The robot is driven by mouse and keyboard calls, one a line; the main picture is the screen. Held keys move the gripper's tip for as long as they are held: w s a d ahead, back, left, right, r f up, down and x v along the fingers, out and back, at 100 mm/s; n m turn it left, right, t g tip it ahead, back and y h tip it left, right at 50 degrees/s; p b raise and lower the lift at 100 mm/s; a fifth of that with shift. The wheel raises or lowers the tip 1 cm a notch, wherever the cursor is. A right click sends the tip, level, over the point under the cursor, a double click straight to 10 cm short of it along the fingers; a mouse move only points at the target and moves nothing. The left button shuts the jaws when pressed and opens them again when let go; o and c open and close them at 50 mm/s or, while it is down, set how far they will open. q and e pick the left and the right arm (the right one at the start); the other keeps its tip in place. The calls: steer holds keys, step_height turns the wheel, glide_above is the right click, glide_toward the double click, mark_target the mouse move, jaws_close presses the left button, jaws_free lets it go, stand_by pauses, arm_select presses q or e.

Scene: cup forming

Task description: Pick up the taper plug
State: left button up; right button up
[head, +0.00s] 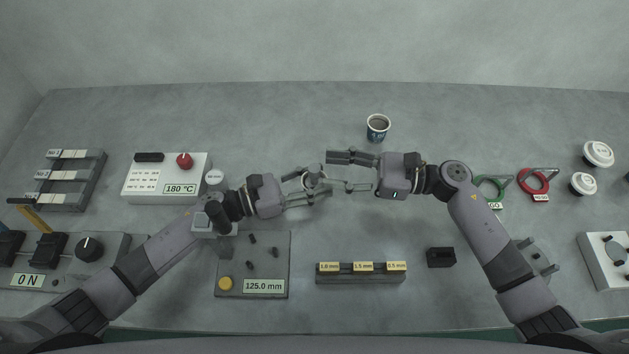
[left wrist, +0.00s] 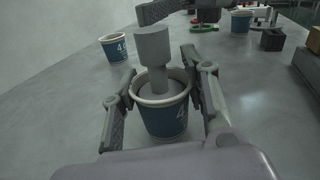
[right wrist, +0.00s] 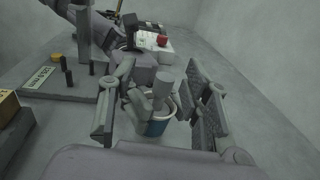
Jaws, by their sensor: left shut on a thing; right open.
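The taper plug (left wrist: 154,48) is a grey, stepped cylinder standing upright in a blue paper cup (left wrist: 165,117). My left gripper (head: 316,184) is shut on this cup, with one finger on each side of it. In the right wrist view the plug (right wrist: 163,86) stands between the open fingers of my right gripper (right wrist: 158,72), and the cup (right wrist: 157,127) is partly hidden below. In the head view the right gripper (head: 330,172) reaches in from the right around the plug, and both grippers overlap there. I cannot tell whether a right finger touches the plug.
Another blue cup (head: 377,128) stands behind the right gripper. A pin plate marked 125.0 mm (head: 225,262), a gauge block rack (head: 361,279) and a small black block (head: 441,257) lie in front. A white 180 °C box (head: 150,190) is at left. Rings (head: 533,180) lie at right.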

mark_target(314, 167)
steer(key=shift+m+t, duration=0.5)
steer(key=shift+t, duration=0.4)
steer(key=a, duration=0.1)
steer(key=w+a+f, duration=0.1)
steer(key=a, duration=0.1)
steer(key=w+a+f, duration=0.1)
steer(key=shift+a+f, duration=0.15)
steer(key=shift+a, duration=0.2)
steer(key=shift+c, duration=0.2)
steer(key=shift+s, duration=0.1)
jaws_close()
